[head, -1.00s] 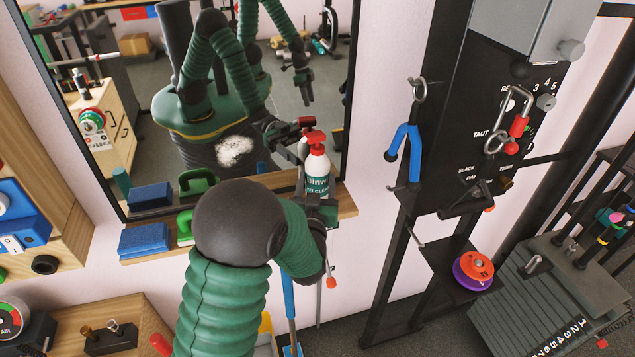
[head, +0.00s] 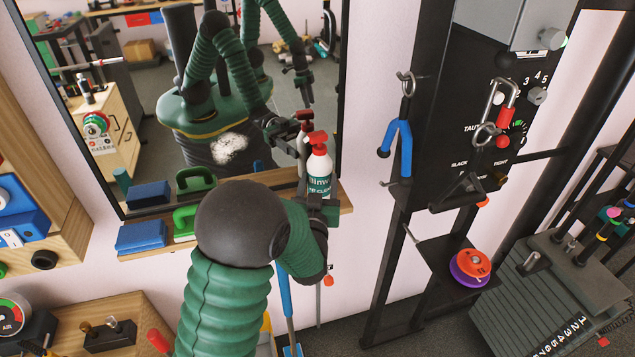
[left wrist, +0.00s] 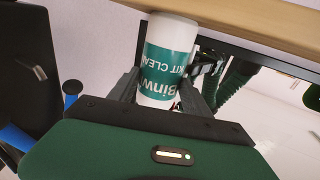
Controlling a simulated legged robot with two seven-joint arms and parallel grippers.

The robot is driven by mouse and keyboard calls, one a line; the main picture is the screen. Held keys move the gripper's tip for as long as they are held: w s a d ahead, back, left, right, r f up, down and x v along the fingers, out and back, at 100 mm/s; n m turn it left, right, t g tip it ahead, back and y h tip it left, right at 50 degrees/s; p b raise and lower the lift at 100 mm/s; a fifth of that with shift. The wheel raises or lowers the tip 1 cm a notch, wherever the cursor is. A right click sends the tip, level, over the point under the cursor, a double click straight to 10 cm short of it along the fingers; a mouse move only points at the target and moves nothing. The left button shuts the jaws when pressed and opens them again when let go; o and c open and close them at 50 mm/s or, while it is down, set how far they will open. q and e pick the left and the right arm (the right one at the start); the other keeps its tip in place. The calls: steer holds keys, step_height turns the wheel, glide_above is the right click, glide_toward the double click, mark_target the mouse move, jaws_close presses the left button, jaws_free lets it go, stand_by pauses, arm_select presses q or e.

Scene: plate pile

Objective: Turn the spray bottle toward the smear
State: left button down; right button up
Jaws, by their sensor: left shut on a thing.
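The spray bottle (head: 319,176) is white with a red trigger head and a teal label. It stands upright at the right end of the wooden ledge, in front of the mirror. My left gripper (head: 318,205) is shut on its lower part. In the left wrist view the bottle (left wrist: 166,55) is between the two fingers, with its label upside down. The white smear (head: 230,148) is on the mirror, left of the bottle. Which way the nozzle points is hard to tell. My right gripper shows only as a small reflection.
The mirror (head: 290,30) reflects my body and the room. On the ledge (head: 345,197) left of the bottle lie a green-handled tool (head: 184,222) and a blue block (head: 141,236).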

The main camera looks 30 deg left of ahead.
arm_select(q)
steer(key=shift+s+f, duration=0.15)
steer(key=shift+f, duration=0.4)
steer(key=c, duration=0.9)
jaws_free()
steer(key=o, duration=0.5)
steer(key=shift+w+a+f, duration=0.1)
steer(key=shift+w, duration=0.15)
steer(key=shift+a, duration=0.1)
steer(key=shift+s, duration=0.1)
